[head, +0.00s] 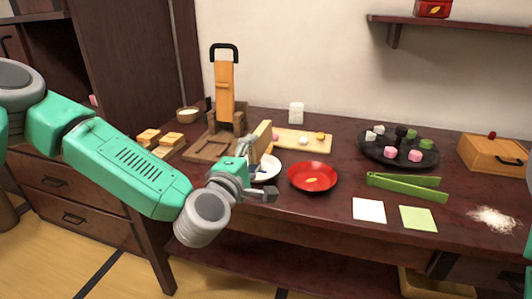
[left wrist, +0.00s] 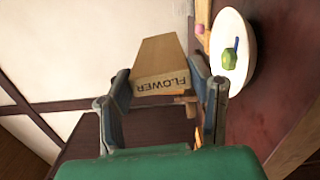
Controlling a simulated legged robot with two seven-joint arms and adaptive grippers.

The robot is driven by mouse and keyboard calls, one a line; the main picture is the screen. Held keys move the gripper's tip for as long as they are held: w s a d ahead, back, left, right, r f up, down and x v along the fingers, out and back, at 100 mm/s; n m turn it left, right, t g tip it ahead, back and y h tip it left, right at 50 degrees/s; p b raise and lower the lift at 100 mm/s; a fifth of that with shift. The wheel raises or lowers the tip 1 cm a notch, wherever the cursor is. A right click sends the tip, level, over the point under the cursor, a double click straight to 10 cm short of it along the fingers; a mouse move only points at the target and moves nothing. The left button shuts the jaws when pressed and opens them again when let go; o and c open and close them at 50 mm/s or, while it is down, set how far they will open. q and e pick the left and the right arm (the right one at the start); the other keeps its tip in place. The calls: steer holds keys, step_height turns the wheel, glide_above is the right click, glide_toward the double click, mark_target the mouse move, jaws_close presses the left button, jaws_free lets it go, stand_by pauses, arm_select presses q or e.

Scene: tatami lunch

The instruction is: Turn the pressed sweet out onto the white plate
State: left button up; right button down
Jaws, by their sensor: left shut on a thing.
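My left gripper (head: 250,174) is shut on a pale wooden block (head: 261,138), which stands up from the fingers in the head view. In the left wrist view the block (left wrist: 160,60) sits between the two fingers (left wrist: 165,88), and its end face reads FLOWER. The white plate (head: 271,170) is just behind and beside the gripper, partly hidden by it. In the left wrist view the plate (left wrist: 240,75) lies right of the block, with a green piece (left wrist: 229,60) and a small blue thing on it. I cannot see whether a sweet is inside the block.
A red dish (head: 312,176) is right of the plate. A wooden press (head: 222,105) stands behind left. A board (head: 302,140) with small sweets lies behind. Green tongs (head: 405,186), two paper squares and a dark tray (head: 375,152) of cubes are further right.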

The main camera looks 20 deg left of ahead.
arm_select(q)
steer(key=m+p, duration=0.1)
steer(key=m, duration=0.1)
steer(key=m+p, duration=0.1)
steer(key=m, duration=0.1)
steer(key=r+m+p, duration=0.1)
steer(key=m, duration=0.1)
steer(key=shift+d, duration=0.3)
steer(key=m+p, duration=0.2)
steer(key=m, duration=0.1)
steer(key=r+m+p, duration=0.1)
steer(key=m+p, duration=0.1)
steer(key=m, duration=0.1)
steer(key=m+p, duration=0.3)
steer(key=shift+r+m+y, duration=0.3)
steer(key=m, duration=0.1)
steer(key=a+m+p, duration=0.1)
steer(key=m, duration=0.1)
steer(key=shift+f, duration=0.15)
steer(key=shift+d, duration=0.15)
